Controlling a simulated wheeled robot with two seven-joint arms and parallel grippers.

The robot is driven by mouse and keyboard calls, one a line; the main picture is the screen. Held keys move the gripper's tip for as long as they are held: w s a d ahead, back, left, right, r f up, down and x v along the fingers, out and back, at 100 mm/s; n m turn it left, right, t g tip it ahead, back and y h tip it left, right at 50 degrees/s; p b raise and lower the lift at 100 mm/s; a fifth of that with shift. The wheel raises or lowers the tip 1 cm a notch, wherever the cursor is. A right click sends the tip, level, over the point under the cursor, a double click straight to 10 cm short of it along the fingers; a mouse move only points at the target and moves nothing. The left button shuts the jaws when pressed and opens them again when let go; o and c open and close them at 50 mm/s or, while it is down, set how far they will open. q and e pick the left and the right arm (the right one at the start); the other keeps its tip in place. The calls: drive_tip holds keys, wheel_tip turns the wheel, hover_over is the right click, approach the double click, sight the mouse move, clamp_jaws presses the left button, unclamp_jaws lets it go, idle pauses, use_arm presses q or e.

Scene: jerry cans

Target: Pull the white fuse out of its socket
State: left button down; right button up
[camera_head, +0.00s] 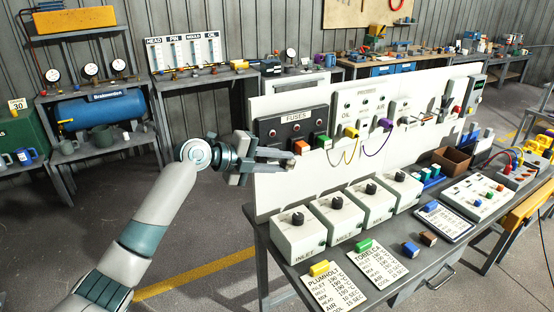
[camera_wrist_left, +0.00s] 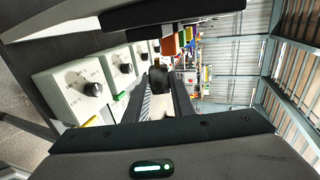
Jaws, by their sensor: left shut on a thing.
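The dark FUSES panel (camera_head: 293,128) is on the upright white board, with an orange fuse (camera_head: 301,147) and a green fuse (camera_head: 323,141) along its lower edge. My left gripper (camera_head: 288,158) is at the lower left part of this panel, just left of the orange fuse. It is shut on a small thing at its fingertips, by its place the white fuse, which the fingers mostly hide. I cannot tell whether that fuse is still in its socket. The gripper's fingers also show in the left wrist view (camera_wrist_left: 160,88). My right gripper is out of view.
White dial boxes (camera_head: 299,232) stand on the bench below the panel, close under the gripper. Yellow and purple plugs (camera_head: 351,132) with cables are to the right. Label cards (camera_head: 376,268) lie along the bench front. The floor left of the bench is clear.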

use_arm(q)
drive_tip(key=shift+s+a, duration=0.1)
drive_tip(key=shift+a, duration=0.05)
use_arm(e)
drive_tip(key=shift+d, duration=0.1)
use_arm(q)
drive_tip(key=shift+s, duration=0.1)
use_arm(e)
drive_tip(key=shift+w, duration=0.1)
use_arm(q)
drive_tip(key=shift+s, duration=0.2)
drive_tip(key=shift+d, duration=0.2)
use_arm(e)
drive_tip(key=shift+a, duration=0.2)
use_arm(q)
drive_tip(key=shift+a, duration=0.1)
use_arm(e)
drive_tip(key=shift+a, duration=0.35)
